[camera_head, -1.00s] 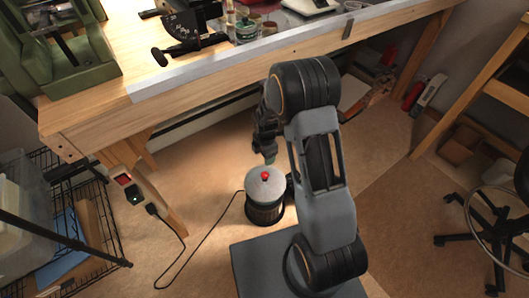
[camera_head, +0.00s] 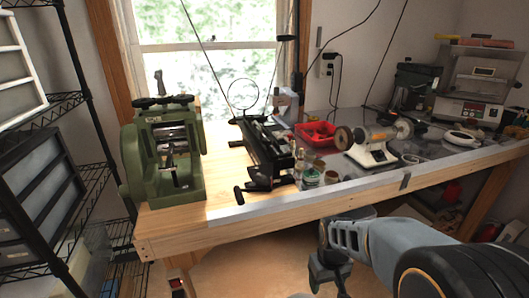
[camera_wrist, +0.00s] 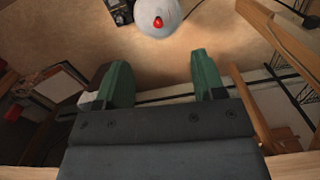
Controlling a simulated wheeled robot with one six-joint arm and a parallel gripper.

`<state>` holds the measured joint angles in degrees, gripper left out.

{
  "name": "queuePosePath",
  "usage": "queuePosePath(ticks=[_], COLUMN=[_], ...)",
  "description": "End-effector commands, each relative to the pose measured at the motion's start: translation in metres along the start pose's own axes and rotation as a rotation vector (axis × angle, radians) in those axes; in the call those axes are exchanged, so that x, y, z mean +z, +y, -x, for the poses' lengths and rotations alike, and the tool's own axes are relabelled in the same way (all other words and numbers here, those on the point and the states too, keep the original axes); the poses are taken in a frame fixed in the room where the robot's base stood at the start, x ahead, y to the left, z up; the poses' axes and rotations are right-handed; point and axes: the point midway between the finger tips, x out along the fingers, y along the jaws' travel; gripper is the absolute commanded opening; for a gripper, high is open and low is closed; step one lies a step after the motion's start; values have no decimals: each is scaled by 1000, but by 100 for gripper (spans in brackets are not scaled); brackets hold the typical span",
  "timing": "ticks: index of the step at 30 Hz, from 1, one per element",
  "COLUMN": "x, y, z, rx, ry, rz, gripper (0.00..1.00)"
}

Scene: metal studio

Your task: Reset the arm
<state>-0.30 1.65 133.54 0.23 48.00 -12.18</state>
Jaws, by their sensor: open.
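My gripper shows in the wrist view (camera_wrist: 160,72) with its two green fingers well apart and nothing between them. In the head view my gripper (camera_head: 328,278) is a dark shape low at the centre right, in front of the workbench edge. My arm reaches in from the lower right corner. Beyond the fingers in the wrist view is a pale round lid with a red knob (camera_wrist: 158,22), cut by the top edge and apart from the fingers.
The wooden workbench (camera_head: 160,236) spans the head view. On it are a green rolling machine (camera_head: 162,160), a red tray (camera_head: 316,134) and a bench grinder (camera_head: 372,146). A black wire shelf (camera_head: 92,100) stands at left. Floor shows below the bench.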

Motion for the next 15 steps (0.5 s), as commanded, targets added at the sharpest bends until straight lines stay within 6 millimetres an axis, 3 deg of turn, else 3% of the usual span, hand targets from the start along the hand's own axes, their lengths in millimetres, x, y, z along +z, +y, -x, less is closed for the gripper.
queuePosePath(ticks=[1,6,9,15], x=[14,49,60,68], y=[-3,-12,-14,-17], z=[59,155,197,250], rx=[7,16,23,35], ry=[42,165,241,352], rz=[-70,-211,-209,-205], gripper=[63,63,63,63])
